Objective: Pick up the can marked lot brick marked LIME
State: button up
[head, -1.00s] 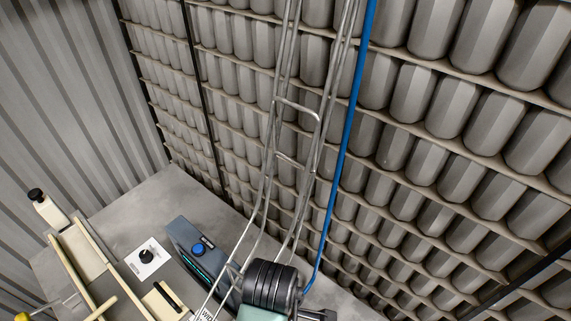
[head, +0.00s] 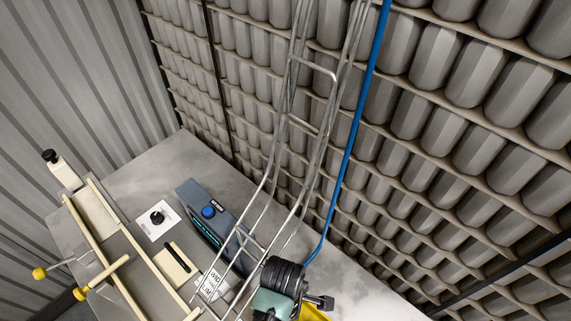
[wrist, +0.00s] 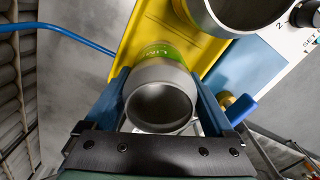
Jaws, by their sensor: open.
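In the wrist view a grey metal can (wrist: 160,100) with a green label band (wrist: 162,53) lies between my fingers, its open mouth toward the camera. The lettering on the band starts "LI"; the rest is hard to read. My gripper (wrist: 161,78) is open, with one blue finger on each side of this can. The can covers much of the space between the fingers, and I cannot tell whether either finger touches it. I cannot make out this can in the head view.
A yellow surface (wrist: 150,28) lies behind the can. A larger metal cylinder (wrist: 240,14) is close at upper right, and a blue handle (wrist: 241,108) sits right of my fingers. In the head view, wire rails (head: 285,150) and a blue hose (head: 352,140) rise above the bench (head: 125,180).

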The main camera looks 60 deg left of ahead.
jog(key=shift+f, duration=0.2)
jog(key=c, duration=1)
